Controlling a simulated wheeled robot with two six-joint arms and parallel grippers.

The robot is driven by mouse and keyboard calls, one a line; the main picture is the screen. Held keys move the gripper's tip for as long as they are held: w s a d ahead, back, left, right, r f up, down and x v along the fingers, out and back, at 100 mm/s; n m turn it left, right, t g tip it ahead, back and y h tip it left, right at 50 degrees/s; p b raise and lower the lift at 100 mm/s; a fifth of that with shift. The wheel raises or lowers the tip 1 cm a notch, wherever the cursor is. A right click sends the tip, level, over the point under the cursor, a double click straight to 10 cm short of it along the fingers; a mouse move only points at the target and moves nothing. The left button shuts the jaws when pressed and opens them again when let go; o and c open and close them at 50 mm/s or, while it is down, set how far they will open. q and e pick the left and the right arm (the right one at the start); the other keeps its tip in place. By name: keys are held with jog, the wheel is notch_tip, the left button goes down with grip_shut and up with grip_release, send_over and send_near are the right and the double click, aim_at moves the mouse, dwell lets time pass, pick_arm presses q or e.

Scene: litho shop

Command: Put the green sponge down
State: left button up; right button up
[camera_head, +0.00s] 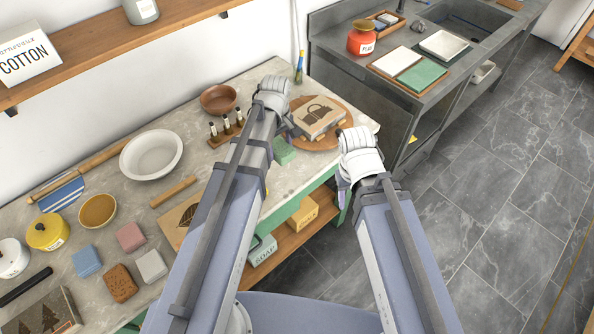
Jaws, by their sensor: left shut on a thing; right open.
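The green sponge (284,151) is near the right end of the stone-topped bench, just below my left gripper (285,132). My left gripper is shut on it, with the fingers mostly hidden behind my own wrist and forearm. I cannot tell whether the sponge touches the bench top. My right gripper (343,190) hangs open and empty off the bench's right front edge.
A round wooden board (343,112) with a basket-printed block (318,116) lies right of the sponge. A rack of small bottles (226,130) and a brown bowl (219,99) stand behind left. A white bowl (151,155) is further left. Bare bench top (300,172) shows in front.

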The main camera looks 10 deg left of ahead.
aim_at(281, 173)
pick_arm(q)
jog(key=shift+f+b, duration=5.15)
jog(key=shift+r, duration=0.15)
jog(key=o, duration=1.1)
